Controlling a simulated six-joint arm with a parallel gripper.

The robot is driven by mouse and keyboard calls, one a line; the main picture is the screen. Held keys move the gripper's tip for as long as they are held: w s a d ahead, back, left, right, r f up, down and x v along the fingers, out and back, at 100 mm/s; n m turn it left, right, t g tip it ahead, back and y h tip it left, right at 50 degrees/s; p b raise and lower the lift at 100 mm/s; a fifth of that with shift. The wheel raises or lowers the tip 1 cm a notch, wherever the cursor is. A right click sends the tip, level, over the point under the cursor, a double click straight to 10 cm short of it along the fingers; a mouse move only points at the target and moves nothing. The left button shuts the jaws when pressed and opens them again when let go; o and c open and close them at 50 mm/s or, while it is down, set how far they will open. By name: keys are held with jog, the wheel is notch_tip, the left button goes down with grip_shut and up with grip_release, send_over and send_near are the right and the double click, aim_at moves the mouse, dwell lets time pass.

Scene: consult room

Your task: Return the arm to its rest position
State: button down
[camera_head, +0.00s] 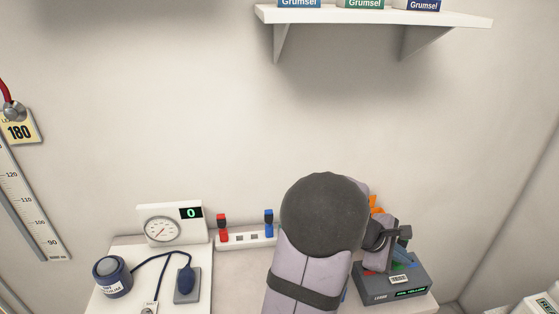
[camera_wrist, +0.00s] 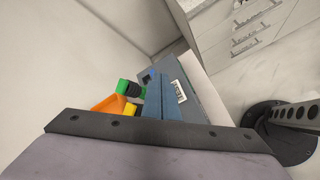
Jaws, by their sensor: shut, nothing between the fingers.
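My arm rises from the bottom centre of the head view and its dark round joint hides part of the table. My gripper (camera_head: 402,240) is at the right, just above the dark grey box (camera_head: 398,284) with a green-lit display and a barcode label. It is shut with nothing seen in it. In the wrist view a dark bar and lilac housing fill the lower part. Beyond them are a green piece with a black part (camera_wrist: 132,89), an orange piece (camera_wrist: 108,104), and the box with its barcode (camera_wrist: 201,88).
A wall shelf (camera_head: 375,17) holds several boxes. The wall space above the arm is clear.

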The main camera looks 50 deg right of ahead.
jog(key=shift+s+a+f+m, duration=0.15)
jog(key=shift+a+m, duration=0.1)
jog(key=shift+m, duration=0.25)
jog(key=w+a+f+m+t+y, duration=0.1)
jog(key=a+f+m+y, duration=0.3)
jog(key=a, duration=0.4)
jog(key=w+a+f+m+t+y, duration=0.1)
jog(key=w+a+f+m+y, duration=0.25)
jog(key=a, duration=0.55)
jog(key=w+a+r+n+t, duration=0.1)
jog(key=w+a+n, duration=0.3)
jog(key=w+a, duration=0.7)
jog(key=w+a+r+n+t, duration=0.2)
jog(key=w+a, duration=0.9)
jog(key=a, duration=0.8)
jog(key=shift+w+a+r+n+t, duration=0.2)
jog(key=shift+a+n+t, duration=0.2)
jog(key=shift+n, duration=0.45)
